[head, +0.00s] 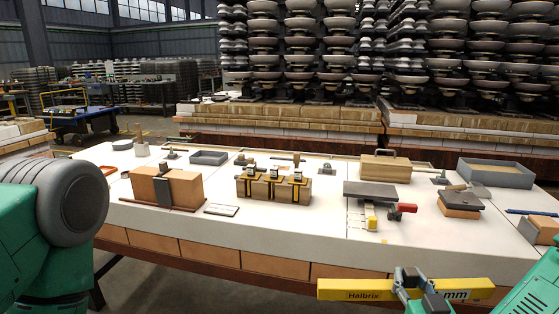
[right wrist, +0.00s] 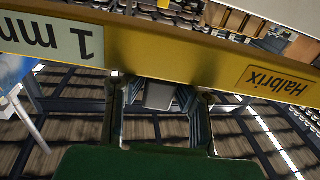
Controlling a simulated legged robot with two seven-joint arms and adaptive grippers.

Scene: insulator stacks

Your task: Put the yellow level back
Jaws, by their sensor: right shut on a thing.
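The yellow level (head: 350,289), a long bar marked "Halbrix" and "mm", lies roughly level across the lower right of the head view, in front of the table's front edge. My right gripper (head: 408,283) is shut on it near its middle. In the right wrist view, the level (right wrist: 190,62) spans the picture from side to side, with my right gripper (right wrist: 158,98) against it. My left arm shows at the left of the head view, but its gripper is out of view.
The white-topped table (head: 285,225) holds brown blocks (head: 180,188), a block group with black-yellow clamps (head: 272,187), a wooden box (head: 386,168), a grey plate (head: 377,191), a red-handled tool (head: 401,211) and grey trays (head: 497,173). Bare tabletop shows at the front centre. Insulator stacks (head: 300,45) stand behind.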

